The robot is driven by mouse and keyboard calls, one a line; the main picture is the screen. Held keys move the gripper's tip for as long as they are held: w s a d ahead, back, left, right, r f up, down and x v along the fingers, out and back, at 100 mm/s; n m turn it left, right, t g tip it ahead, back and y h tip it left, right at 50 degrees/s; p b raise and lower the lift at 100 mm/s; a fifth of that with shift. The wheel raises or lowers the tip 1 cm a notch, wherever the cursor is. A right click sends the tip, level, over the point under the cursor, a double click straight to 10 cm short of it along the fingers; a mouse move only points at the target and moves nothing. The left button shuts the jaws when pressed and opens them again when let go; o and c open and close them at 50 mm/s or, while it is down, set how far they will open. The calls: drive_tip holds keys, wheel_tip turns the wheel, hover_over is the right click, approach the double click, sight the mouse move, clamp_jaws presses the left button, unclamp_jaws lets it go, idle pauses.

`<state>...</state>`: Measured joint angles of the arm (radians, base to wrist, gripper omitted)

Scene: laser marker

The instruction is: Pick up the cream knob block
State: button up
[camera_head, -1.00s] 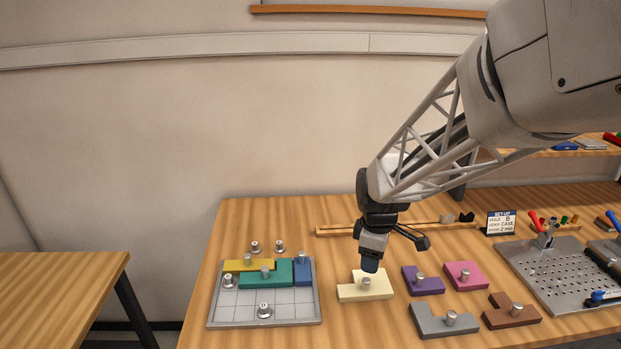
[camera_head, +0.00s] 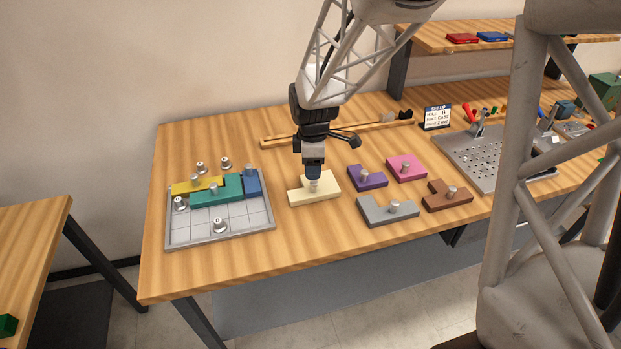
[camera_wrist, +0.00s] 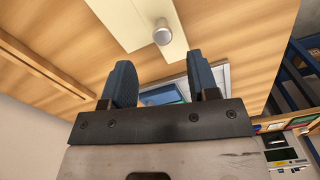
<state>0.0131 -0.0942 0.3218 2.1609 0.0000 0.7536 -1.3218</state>
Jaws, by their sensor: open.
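The cream knob block (camera_head: 327,190) lies flat on the wooden table, between the grid tray and the purple block, with a metal knob (camera_head: 313,186) on top. It also shows in the wrist view (camera_wrist: 125,18), where its knob (camera_wrist: 162,35) stands beyond the fingertips. My gripper (camera_head: 314,174) is above the cream block, pointing down, with its dark blue fingers close to the knob. In the wrist view the fingers (camera_wrist: 162,78) are apart with nothing between them. From the head view I cannot tell whether the fingers touch the knob.
The grid tray (camera_head: 240,226) at left holds yellow, teal and blue blocks. Purple (camera_head: 374,182), pink (camera_head: 411,170), grey (camera_head: 379,216) and brown (camera_head: 441,200) blocks lie to the right. A long wooden strip (camera_head: 350,130) lies behind. The table front is clear.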

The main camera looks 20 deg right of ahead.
sight(314, 182)
drive_tip(key=shift+f, duration=0.5)
drive_tip(key=shift+s+d+f, duration=0.1)
drive_tip(key=shift+f, duration=1.25)
drive_tip(key=shift+s+d+f, duration=0.1)
drive_tip(key=shift+f, duration=1.2)
clamp_jaws()
